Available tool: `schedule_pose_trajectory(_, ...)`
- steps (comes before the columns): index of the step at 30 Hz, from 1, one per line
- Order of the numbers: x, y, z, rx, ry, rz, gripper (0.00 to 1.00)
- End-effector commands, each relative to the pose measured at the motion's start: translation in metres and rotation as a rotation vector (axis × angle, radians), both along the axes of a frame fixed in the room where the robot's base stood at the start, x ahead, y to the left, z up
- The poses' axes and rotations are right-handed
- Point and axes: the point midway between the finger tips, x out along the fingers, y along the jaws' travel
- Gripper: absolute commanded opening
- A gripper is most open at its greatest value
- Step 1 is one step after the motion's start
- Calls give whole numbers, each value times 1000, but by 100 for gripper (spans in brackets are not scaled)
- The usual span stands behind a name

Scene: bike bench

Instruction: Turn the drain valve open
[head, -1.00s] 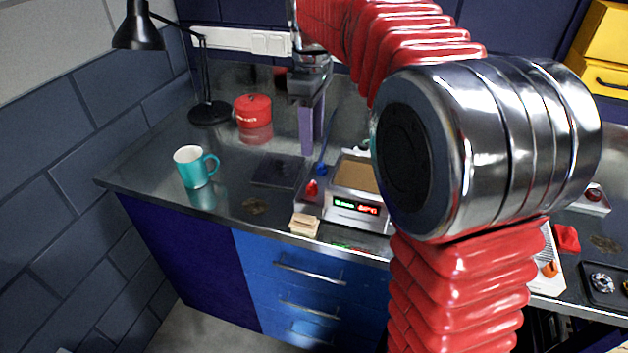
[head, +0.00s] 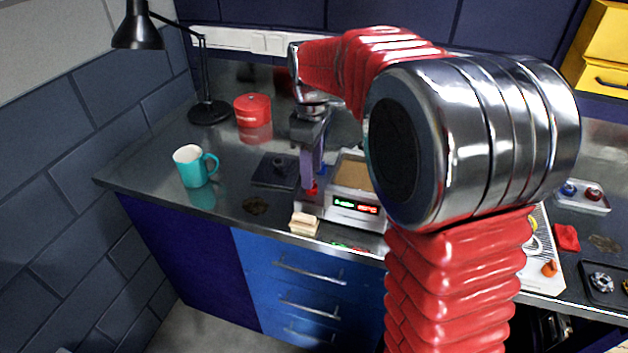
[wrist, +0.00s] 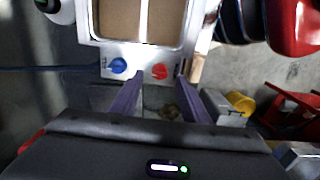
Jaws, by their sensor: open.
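A silver box with a lit display (head: 353,206) stands on the bench, with a brown open top. On its left side panel are a red knob (wrist: 159,71) and a blue knob (wrist: 118,65), both seen in the wrist view. The pictures do not show which one is the drain valve. My gripper (wrist: 160,80) is open, its two purple fingers pointing at the panel, with the red knob between their tips in the picture. I cannot tell whether they touch it.
A dark square plate (head: 270,176) lies left of my gripper, and a beige block (head: 304,224) sits at the bench's front edge. A teal mug (head: 193,168), a red pot (head: 253,110) and a black lamp (head: 208,112) stand farther left.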

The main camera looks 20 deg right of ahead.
Motion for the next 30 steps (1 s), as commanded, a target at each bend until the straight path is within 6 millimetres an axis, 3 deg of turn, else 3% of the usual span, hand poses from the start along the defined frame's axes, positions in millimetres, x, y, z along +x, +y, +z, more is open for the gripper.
schedule_pose_trajectory(3, -1, 0, -19, 0, 2, 0, 42)
schedule_pose_trajectory(9, 0, 0, -37, 1, 1, 0, 42)
schedule_pose_trajectory(20, 0, 0, -41, 0, 0, -1, 41)
schedule_pose_trajectory(30, 0, -1, -40, 0, 0, -1, 17)
